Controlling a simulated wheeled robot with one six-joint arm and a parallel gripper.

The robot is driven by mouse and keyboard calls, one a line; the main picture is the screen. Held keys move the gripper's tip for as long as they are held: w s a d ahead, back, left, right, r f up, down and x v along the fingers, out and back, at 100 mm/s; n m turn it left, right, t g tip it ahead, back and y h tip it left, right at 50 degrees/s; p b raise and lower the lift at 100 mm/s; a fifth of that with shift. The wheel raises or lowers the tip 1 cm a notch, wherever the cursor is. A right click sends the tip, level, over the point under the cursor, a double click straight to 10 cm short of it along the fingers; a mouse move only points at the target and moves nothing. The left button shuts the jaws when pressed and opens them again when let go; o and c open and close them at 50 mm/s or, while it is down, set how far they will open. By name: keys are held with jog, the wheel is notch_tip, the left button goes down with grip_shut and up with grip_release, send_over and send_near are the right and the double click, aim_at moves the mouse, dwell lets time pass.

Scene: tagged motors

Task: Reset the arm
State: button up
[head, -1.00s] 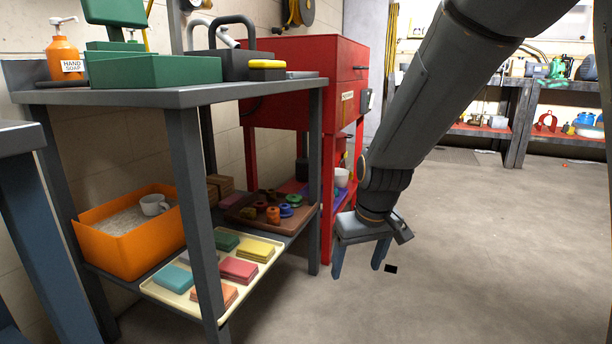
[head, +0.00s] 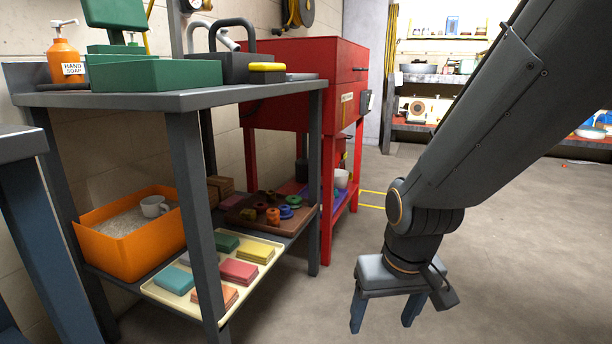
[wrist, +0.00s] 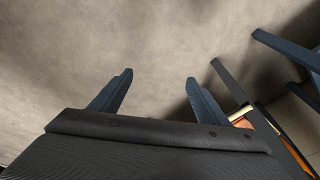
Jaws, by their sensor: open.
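My gripper (head: 384,316) hangs at the end of my arm, pointing down over bare floor, right of the grey workbench. Its two blue-grey fingers are apart with nothing between them. In the wrist view my gripper (wrist: 155,90) is also open and empty, with only floor beyond the fingertips.
The grey workbench (head: 150,99) stands at left. Its lower shelf holds an orange bin (head: 130,250) with a mug, a cream tray (head: 190,304) of coloured blocks and a brown tray (head: 240,222). A red cabinet (head: 310,85) stands behind. Floor around my gripper is clear.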

jog(key=s+a+r+n+g+y+p, duration=0.1)
jog(key=s+a+r+n, duration=0.2)
jog(key=s+a+r, duration=0.35)
jog(key=s+a+r+n+g+p, duration=0.1)
jog(key=s+a+r+n+p, duration=0.15)
jog(key=s+a, duration=0.65)
jog(key=d+r+m+p, duration=0.3)
jog(key=d+r+p, duration=0.7)
jog(key=r+p, duration=0.4)
jog(key=d+r+m+h+p, duration=0.1)
jog(key=d+r+m+p, duration=0.3)
jog(key=d+r+p, duration=0.7)
notch_tip(320, 180, up, 4)
jog(key=p, duration=1.1)
jog(key=shift+w+f+h+p, duration=0.15)
jog(key=shift+w+h+p, duration=0.1)
jog(key=shift+h+p, duration=0.1)
